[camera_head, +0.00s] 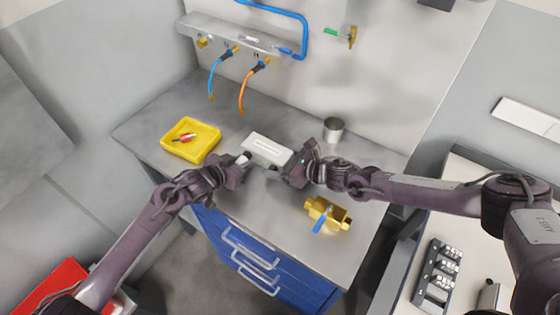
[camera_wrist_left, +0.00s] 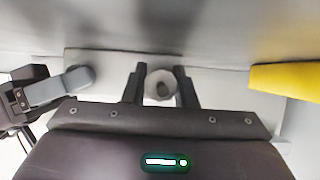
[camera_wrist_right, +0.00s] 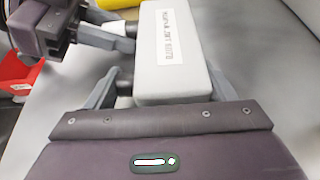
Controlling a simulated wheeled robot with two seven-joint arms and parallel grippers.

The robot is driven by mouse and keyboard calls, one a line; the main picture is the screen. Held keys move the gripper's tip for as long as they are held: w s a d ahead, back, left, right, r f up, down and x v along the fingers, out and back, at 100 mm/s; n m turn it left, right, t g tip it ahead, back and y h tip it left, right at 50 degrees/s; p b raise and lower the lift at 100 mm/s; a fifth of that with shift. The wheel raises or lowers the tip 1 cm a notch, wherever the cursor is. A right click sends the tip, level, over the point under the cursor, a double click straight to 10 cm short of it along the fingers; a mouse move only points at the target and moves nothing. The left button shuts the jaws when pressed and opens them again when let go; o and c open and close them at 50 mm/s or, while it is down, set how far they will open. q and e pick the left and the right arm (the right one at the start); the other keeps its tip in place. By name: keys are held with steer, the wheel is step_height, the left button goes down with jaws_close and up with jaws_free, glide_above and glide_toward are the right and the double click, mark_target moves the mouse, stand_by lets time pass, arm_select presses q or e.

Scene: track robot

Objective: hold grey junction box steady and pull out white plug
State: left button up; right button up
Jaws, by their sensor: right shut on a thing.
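The pale grey junction box (camera_head: 267,148) lies on the grey bench with a label on its top; it also shows in the right wrist view (camera_wrist_right: 172,75). My right gripper (camera_head: 290,168) is shut on the box's near right end, one finger on each side. The white plug (camera_wrist_right: 112,29) sticks out of the box's left side. Whether a finger touches the plug cannot be told.
A yellow tray (camera_head: 171,149) with a red tool stands left of the box. A metal cup (camera_head: 333,130) stands behind right, and a brass valve (camera_head: 327,211) with a blue handle lies front right. Blue and orange hoses hang above the bench's back.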

arm_select(q)
jaws_close()
steer(key=shift+s+a, duration=0.2)
steer(key=shift+a, duration=0.05)
arm_select(e)
steer(key=shift+w+d, duration=0.1)
stand_by(0.3)
arm_select(q)
steer(key=shift+s, duration=0.1)
steer(key=shift+s+a, duration=1.1)
steer(key=shift+s, duration=0.25)
steer(key=shift+r, duration=4)
